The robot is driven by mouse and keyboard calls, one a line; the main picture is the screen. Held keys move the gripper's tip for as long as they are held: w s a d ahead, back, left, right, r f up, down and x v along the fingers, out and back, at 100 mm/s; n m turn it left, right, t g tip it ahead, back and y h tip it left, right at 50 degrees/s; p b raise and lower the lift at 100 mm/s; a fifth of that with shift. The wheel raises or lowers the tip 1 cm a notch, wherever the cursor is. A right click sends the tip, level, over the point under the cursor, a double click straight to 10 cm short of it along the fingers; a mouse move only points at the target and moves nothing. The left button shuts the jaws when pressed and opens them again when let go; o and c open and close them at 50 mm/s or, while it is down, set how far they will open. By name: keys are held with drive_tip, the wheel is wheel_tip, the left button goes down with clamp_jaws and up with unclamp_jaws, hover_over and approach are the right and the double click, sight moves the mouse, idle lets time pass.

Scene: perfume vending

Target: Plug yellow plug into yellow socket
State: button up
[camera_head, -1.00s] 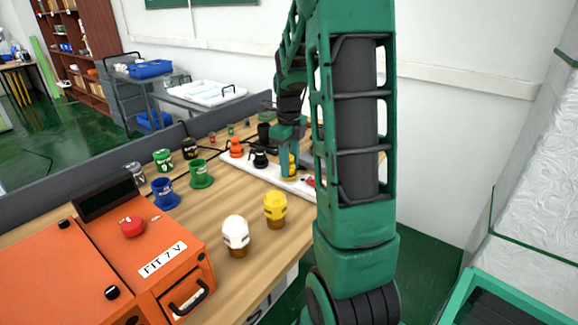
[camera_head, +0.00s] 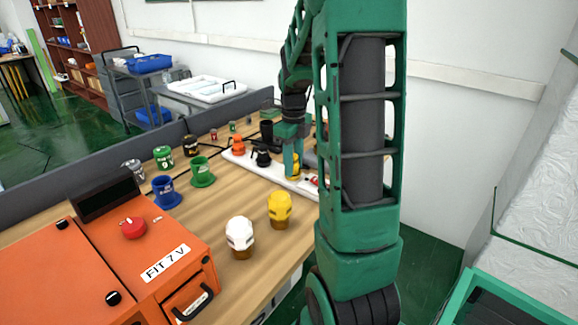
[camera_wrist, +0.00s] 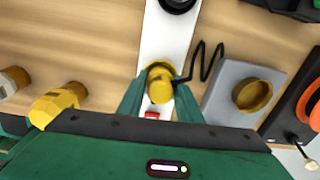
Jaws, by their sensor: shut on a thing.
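The yellow plug (camera_wrist: 161,82) is between the fingers of my gripper (camera_wrist: 158,98) in the wrist view, and my gripper is shut on it. The plug is over the white strip (camera_wrist: 166,42), and a black cable runs from its right side. In the head view, my gripper (camera_head: 292,146) points down around the yellow plug (camera_head: 293,168). I cannot tell whether the plug touches the strip. The yellow socket (camera_wrist: 252,95) is a round yellow ring on a grey box (camera_wrist: 226,88), right of my gripper in the wrist view. The arm partly hides this area in the head view.
Black (camera_head: 262,157) and orange (camera_head: 238,145) plugs stand farther along the strip. An orange ring on a dark box (camera_wrist: 308,100) lies beyond the grey box. Yellow-topped (camera_head: 279,207) and white-topped (camera_head: 239,235) items stand nearer on the table. An orange machine (camera_head: 150,250) fills the front left.

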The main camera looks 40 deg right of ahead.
drive_tip(key=shift+s+a+f, duration=0.1)
drive_tip(key=shift+s, duration=0.1)
idle(0.5)
drive_tip(key=shift+w+r, duration=0.1)
drive_tip(key=shift+r, duration=0.35)
idle(0.4)
drive_tip(key=shift+f, duration=0.4)
idle(0.5)
drive_tip(key=shift+s+f, duration=0.25)
drive_tip(key=shift+f, duration=0.2)
idle(1.3)
drive_tip(key=shift+w+r, duration=0.2)
drive_tip(key=shift+w, duration=0.05)
idle(0.5)
drive_tip(key=shift+w+r, duration=0.1)
drive_tip(key=shift+r, duration=0.55)
idle(1.3)
drive_tip(key=shift+f, duration=0.45)
idle(0.7)
